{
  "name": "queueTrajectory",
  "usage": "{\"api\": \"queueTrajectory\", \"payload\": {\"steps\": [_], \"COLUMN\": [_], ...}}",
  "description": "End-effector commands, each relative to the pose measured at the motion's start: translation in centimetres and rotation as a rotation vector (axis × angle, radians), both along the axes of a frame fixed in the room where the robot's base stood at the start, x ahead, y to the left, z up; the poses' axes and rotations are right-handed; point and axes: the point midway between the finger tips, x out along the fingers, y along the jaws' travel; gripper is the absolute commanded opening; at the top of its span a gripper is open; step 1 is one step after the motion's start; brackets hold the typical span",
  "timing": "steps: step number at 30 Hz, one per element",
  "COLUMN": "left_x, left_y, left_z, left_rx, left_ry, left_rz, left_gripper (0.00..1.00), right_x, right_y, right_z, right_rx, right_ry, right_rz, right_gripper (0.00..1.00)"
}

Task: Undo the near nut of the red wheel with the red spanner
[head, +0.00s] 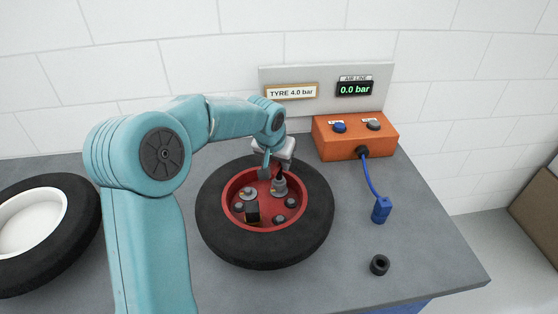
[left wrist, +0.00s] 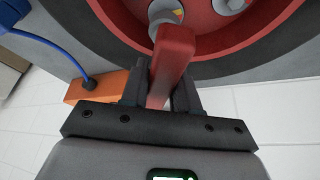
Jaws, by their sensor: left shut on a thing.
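The red wheel (head: 238,208) lies flat on the bench inside a black tyre, with several grey nuts on its rim. The near nut (head: 280,220) shows at the front of the rim. My left gripper (head: 273,170) is over the far part of the wheel. In the left wrist view it is shut on the red spanner (left wrist: 173,58), whose far end is close to a grey nut (left wrist: 165,12); I cannot tell whether it is seated on it. The spanner is not clear in the head view. My right gripper is not in view.
A second tyre with a white rim (head: 30,222) is at the left. An orange box (head: 340,146) with two knobs stands behind right, its blue hose ending in a blue connector (head: 381,211). A black ring (head: 379,265) lies at the front right. A small dark block (head: 252,213) is inside the rim.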

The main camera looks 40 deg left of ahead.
Motion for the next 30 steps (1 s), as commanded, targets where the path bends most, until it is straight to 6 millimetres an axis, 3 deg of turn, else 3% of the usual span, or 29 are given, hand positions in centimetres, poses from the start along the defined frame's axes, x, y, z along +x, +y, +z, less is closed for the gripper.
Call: {"api": "queueTrajectory", "payload": {"steps": [18,30], "left_x": [0.0,0.1], "left_y": [0.0,0.0], "left_z": [-2.0,-2.0], "left_rx": [0.000,0.001], "left_ry": [-0.001,-0.003], "left_rz": [0.000,0.053], "left_gripper": [0.00,0.00], "right_x": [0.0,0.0], "right_y": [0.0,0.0], "right_z": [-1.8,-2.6], "right_rx": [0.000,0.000], "right_ry": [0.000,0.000], "right_rz": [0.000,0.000], "right_gripper": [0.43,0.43]}}
